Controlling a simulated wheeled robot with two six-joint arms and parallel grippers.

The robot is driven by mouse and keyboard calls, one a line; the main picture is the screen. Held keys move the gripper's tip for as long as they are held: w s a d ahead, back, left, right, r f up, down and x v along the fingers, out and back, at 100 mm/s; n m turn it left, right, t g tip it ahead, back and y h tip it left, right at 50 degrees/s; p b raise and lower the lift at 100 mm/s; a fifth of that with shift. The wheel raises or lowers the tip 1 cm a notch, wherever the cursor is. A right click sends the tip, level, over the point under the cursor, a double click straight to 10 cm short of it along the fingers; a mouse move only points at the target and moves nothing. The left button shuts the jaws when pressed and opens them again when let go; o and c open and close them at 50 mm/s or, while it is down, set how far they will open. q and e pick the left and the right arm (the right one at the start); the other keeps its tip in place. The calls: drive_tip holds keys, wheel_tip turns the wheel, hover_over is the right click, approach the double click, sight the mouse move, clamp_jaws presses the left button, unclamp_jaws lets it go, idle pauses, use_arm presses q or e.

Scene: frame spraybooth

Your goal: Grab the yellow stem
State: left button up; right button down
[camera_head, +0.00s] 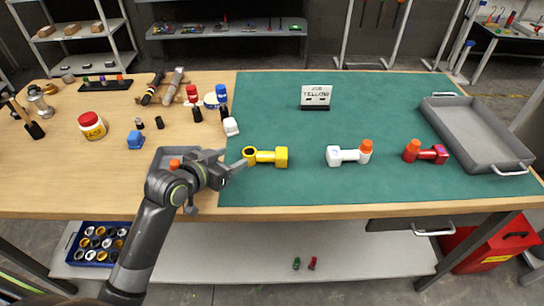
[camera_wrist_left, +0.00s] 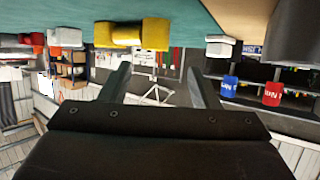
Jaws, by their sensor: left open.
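The yellow stem (camera_head: 270,157) lies on its side on the green mat, with a round ring end at the left and a blocky end at the right. In the left wrist view, which looks upside down, the yellow stem (camera_wrist_left: 133,33) shows at the top, beyond the fingertips. My left gripper (camera_head: 234,160) is open and empty, just left of the stem's ring end. Its two fingers (camera_wrist_left: 156,80) are spread apart with nothing between them. My right gripper is not in view.
A white stem (camera_head: 340,155) with an orange end and a red stem (camera_head: 430,153) lie farther right on the mat (camera_head: 400,110). A sign reading "JOB YELLOW" (camera_head: 316,96) stands behind. A grey tray (camera_head: 485,135) is at the right. A white block (camera_head: 231,127) sits behind my gripper.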

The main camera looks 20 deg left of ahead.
sight(253, 150)
use_arm(q)
drive_tip(key=shift+s+d+f+p+x, duration=0.1)
drive_tip(key=shift+x, duration=0.8)
drive_tip(key=shift+s+d+f+p+x, duration=0.1)
drive_tip(key=shift+x, duration=0.75)
drive_tip(key=shift+d+f+p+x, duration=0.1)
drive_tip(key=shift+x, duration=0.8)
drive_tip(key=c, duration=1.2)
drive_tip(key=shift+r, duration=0.1)
